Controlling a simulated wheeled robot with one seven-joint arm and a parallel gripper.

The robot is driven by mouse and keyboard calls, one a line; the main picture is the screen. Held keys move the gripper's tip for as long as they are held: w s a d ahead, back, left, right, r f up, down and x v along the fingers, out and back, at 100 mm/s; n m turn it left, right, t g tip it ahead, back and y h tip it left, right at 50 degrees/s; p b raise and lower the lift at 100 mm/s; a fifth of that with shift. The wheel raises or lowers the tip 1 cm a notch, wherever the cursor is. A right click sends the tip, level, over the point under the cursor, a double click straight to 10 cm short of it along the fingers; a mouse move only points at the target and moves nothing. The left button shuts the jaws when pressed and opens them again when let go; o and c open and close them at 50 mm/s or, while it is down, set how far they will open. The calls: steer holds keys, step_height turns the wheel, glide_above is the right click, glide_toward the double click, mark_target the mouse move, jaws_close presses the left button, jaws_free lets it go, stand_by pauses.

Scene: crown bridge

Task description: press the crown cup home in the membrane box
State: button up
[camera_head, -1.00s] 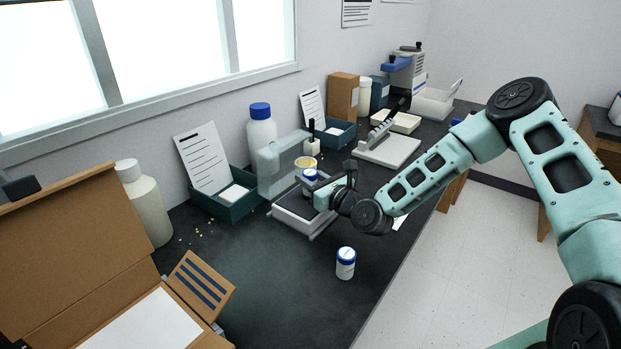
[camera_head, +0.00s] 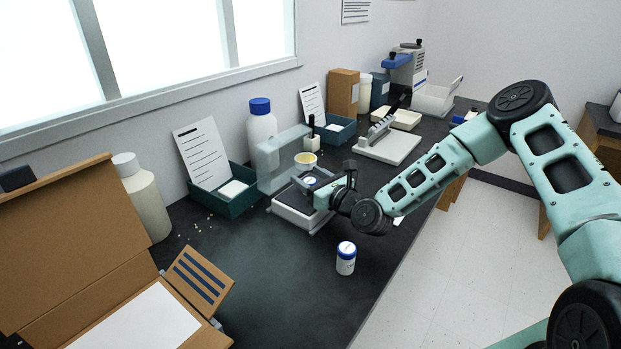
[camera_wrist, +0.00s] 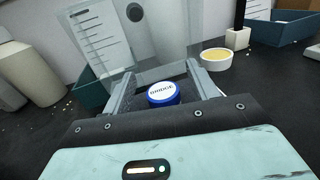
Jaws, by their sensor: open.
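A blue-capped cup (camera_head: 311,182) sits low at the open box (camera_head: 298,217), a grey-white base with a clear raised lid (camera_head: 278,160). In the wrist view its cap (camera_wrist: 163,92) reads "BRIDGE"; its body is hidden below. My gripper (camera_head: 316,187) is open, with its fingers (camera_wrist: 161,84) on either side of this cap and a gap showing beside it. Whether the cup is fully seated cannot be told. A second white cup with a blue cap (camera_head: 346,258) stands upright on the bench in front of the box; its label is too small to read.
A small cup with yellow contents (camera_head: 305,161) stands behind the box. A green tray with a card (camera_head: 232,204) and a tall blue-capped bottle (camera_head: 261,132) are behind and left. An open cardboard carton (camera_head: 60,230) fills the left front. The bench between is mostly clear.

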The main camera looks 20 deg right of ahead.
steer(key=shift+f, duration=0.15)
steer(key=b+v, duration=0.2)
steer(key=v, duration=1.5)
steer(key=shift+s+d, duration=0.15)
